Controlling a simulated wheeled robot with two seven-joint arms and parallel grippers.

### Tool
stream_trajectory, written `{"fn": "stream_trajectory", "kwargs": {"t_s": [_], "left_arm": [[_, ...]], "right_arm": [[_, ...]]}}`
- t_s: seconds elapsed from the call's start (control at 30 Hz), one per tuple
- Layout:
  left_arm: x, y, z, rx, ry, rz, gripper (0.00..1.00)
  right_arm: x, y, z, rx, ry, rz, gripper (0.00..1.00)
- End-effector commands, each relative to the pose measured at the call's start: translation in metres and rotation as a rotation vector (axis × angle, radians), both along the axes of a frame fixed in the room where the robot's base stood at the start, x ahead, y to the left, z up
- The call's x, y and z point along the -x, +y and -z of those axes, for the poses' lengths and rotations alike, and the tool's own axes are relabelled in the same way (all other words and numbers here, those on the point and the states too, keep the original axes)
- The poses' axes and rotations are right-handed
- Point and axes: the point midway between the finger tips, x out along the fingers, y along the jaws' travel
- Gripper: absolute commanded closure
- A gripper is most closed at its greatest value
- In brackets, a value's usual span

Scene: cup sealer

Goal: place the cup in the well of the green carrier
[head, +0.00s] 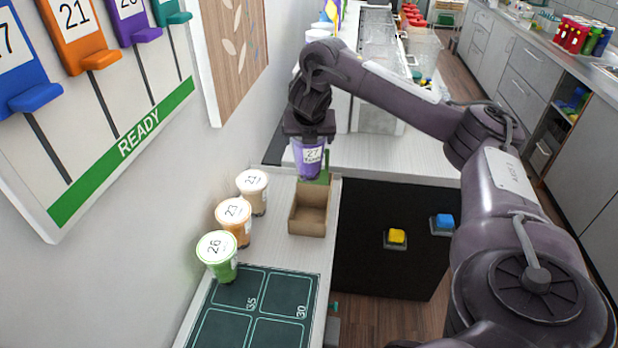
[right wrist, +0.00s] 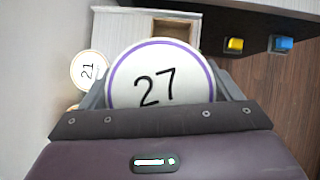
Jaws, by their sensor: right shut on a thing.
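A purple cup (head: 309,160) marked 27 hangs upright below my right gripper (head: 309,140), which is shut on it. In the right wrist view its white lid with a purple rim (right wrist: 158,80) shows between the fingers. A small green part (head: 322,178) shows just below and behind the cup, at the back of an open brown box (head: 308,212). This may be the green carrier, but the cup hides most of it and no well can be made out. I cannot tell whether the cup touches it. My left gripper is not in view.
Lidded cups marked 21 (head: 252,191), 23 (head: 234,219) and 26 (head: 217,254) stand along the wall. A dark numbered mat (head: 262,308) lies at the front. Yellow (head: 396,237) and blue (head: 443,222) buttons sit right of the counter.

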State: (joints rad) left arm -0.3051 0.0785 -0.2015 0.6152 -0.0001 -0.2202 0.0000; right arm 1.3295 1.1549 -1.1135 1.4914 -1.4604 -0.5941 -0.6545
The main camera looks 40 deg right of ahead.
Motion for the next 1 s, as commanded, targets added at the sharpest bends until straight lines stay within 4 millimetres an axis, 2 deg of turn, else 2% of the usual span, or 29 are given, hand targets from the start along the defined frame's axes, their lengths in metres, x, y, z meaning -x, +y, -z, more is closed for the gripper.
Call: {"fn": "stream_trajectory", "kwargs": {"t_s": [0.4,0.43,0.5,0.63,0.8,1.0], "left_arm": [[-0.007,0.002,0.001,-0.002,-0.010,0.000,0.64],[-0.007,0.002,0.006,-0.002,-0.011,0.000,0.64],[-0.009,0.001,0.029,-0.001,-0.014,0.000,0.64],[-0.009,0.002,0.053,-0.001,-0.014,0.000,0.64],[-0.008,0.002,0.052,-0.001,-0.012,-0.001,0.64],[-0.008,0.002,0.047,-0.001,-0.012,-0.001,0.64]], "right_arm": [[0.002,-0.001,0.038,-0.003,0.002,0.005,0.55],[0.002,-0.001,0.047,-0.003,0.004,0.006,0.55],[0.002,-0.001,0.074,-0.003,0.002,0.005,0.55],[0.002,-0.001,0.106,-0.004,0.001,0.006,0.55],[0.002,-0.003,0.128,0.000,0.001,0.006,0.55],[0.001,-0.002,0.143,0.001,-0.001,0.006,0.55]]}}
